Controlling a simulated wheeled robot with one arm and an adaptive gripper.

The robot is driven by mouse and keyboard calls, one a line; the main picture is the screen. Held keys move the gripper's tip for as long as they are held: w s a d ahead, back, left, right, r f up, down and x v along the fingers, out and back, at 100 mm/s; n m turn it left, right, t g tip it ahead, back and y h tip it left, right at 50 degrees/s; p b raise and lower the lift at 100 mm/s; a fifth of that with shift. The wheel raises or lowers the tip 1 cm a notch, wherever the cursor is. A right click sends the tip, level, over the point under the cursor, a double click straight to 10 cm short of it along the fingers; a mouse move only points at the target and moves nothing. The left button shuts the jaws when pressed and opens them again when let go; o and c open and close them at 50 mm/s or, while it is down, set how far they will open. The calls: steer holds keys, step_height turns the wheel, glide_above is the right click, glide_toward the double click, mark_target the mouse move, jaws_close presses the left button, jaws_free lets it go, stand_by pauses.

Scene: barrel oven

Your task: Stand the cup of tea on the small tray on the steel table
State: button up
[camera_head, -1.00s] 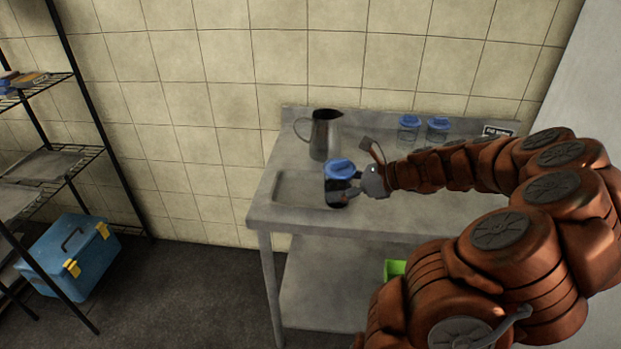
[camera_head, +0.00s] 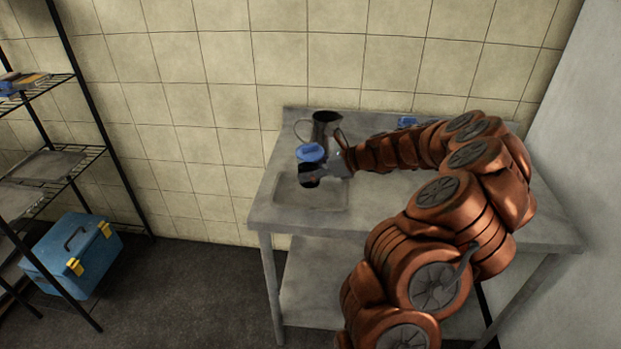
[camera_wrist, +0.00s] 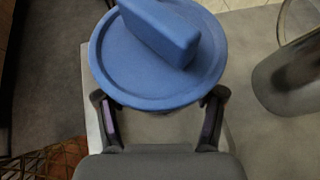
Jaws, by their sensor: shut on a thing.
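The cup of tea, a dark cup with a blue lid (camera_head: 310,152), is held in my gripper (camera_head: 312,174) at the left part of the steel table (camera_head: 400,210). In the wrist view the round blue lid (camera_wrist: 150,60) fills the top middle, and the fingers of my gripper (camera_wrist: 160,120) close on both sides below it. The small tray (camera_head: 335,196) lies on the table's left end, under and around the cup in the picture. I cannot tell whether the cup's base touches the tray.
A steel pitcher (camera_head: 326,126) stands just behind the cup; it also shows at right in the wrist view (camera_wrist: 290,75). A blue-lidded container (camera_head: 407,122) is at the back, partly hidden by my arm. A blue toolbox (camera_head: 72,255) and wire shelf (camera_head: 60,165) stand left.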

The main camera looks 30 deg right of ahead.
steer(key=shift+f+p, duration=0.35)
steer(key=shift+f, duration=1.35)
steer(key=shift+f, duration=0.1)
steer(key=o, duration=1.3)
